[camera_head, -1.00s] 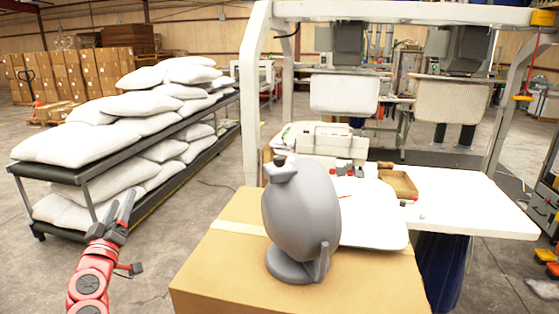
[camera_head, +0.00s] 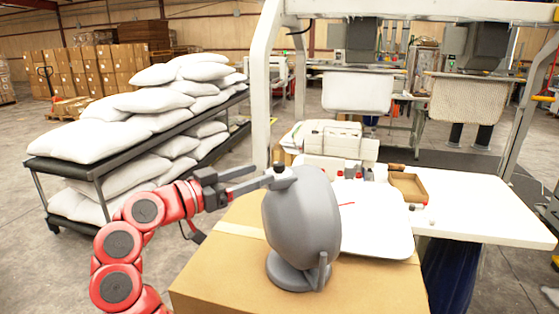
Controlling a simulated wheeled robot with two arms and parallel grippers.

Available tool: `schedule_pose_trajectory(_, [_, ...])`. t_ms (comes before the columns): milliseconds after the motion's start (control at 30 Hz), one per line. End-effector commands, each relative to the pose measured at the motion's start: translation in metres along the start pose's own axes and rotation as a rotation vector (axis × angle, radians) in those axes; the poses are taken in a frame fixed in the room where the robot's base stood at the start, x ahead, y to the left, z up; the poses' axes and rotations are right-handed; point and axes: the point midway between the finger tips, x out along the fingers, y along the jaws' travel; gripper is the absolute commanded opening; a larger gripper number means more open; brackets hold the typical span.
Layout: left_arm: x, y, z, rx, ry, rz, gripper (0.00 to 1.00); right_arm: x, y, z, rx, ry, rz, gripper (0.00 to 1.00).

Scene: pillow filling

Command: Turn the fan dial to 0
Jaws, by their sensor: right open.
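A grey fan (camera_head: 302,222) stands on a cardboard box (camera_head: 225,275) with its round head upright. A small dark knob (camera_head: 279,169), which looks like the dial, is at the top left of the fan's head. Its setting is too small to read. My right gripper (camera_head: 262,178), on the red arm, is open, with its fingers pointing right at the fan's top beside the knob. One finger overlaps the fan's upper housing in the picture. I cannot tell whether it touches the knob. My left gripper is not in view.
A white table (camera_head: 470,205) with a sewing machine (camera_head: 335,150) and a small open brown box (camera_head: 410,186) stands behind the fan. A rack (camera_head: 100,165) of white pillows is at the left. Open floor lies left of my arm.

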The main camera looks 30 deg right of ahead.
Motion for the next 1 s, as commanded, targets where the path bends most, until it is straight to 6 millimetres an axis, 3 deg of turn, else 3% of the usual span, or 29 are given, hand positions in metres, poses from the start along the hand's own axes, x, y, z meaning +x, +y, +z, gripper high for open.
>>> schedule_pose_trajectory(100, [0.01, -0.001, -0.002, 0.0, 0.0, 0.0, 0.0, 0.028, 0.001, -0.004, -0.001, 0.002, 0.004, 0.64])
schedule_pose_trajectory(300, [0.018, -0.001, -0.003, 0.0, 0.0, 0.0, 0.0, 0.06, 0.0, -0.002, 0.0, 0.002, 0.001, 0.64])
schedule_pose_trajectory(500, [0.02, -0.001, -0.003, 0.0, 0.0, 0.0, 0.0, 0.072, 0.0, 0.0, -0.001, 0.001, 0.0, 0.64])
schedule_pose_trajectory(733, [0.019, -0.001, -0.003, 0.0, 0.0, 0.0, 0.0, 0.072, 0.0, 0.0, -0.001, 0.0, -0.001, 0.64])
schedule_pose_trajectory(767, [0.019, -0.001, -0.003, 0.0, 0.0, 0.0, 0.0, 0.072, 0.0, 0.0, -0.001, 0.0, -0.001, 0.62])
schedule_pose_trajectory(1000, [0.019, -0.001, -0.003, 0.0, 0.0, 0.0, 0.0, 0.072, 0.0, 0.0, -0.001, 0.001, -0.001, 0.19])
